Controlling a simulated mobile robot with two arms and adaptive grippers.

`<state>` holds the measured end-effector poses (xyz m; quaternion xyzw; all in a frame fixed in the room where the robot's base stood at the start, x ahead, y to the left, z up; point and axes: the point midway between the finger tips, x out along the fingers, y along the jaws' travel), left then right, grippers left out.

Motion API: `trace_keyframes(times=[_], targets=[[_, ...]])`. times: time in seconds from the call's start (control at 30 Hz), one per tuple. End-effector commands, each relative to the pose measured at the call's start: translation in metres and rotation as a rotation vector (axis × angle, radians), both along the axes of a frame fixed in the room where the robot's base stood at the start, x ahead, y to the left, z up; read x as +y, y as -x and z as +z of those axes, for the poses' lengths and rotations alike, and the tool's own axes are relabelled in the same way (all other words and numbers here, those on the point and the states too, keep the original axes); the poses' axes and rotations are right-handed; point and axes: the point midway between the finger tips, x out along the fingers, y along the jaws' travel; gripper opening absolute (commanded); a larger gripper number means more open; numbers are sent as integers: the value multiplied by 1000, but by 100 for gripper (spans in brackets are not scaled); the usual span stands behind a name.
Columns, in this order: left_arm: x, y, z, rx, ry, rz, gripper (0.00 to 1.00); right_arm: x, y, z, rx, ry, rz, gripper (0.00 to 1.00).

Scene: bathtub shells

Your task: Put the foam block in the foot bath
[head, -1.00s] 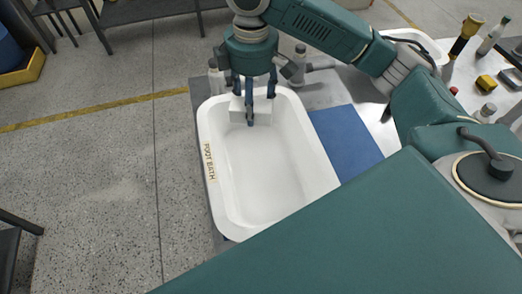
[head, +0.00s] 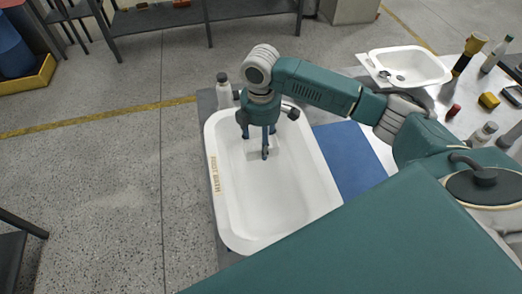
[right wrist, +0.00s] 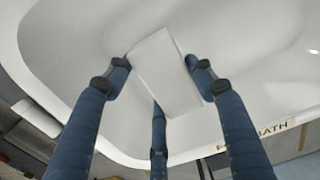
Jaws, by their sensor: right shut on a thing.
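The foot bath (head: 224,215) is a white tub with rounded corners and a "FOOT BATH" label on its left rim. My right gripper (head: 264,146) points down inside the tub's outline, toward its far end. In the right wrist view its three blue fingers (right wrist: 160,78) are shut on the white foam block (right wrist: 168,72), which is tilted in that picture. The tub's white inner wall lies behind the block. In the head view the block hardly stands out from the white tub. I cannot tell whether it touches the bottom. My left gripper is not in view.
A blue mat (head: 350,160) lies right of the tub.

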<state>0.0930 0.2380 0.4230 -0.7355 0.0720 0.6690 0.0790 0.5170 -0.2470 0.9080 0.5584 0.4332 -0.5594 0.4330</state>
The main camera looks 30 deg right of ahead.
Motion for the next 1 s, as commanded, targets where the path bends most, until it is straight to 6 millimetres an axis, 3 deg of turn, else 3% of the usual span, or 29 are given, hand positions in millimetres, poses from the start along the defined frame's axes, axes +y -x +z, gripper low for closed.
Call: trace_keyframes(times=[0.43,0.87,0.9,1.0], targets=[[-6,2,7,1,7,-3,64,0,1,-53,2,0,-1,43],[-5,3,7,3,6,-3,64,0,0,-61,-1,0,1,43],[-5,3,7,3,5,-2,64,0,0,-61,-1,0,0,56],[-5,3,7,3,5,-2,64,0,0,-61,-1,0,1,73]])
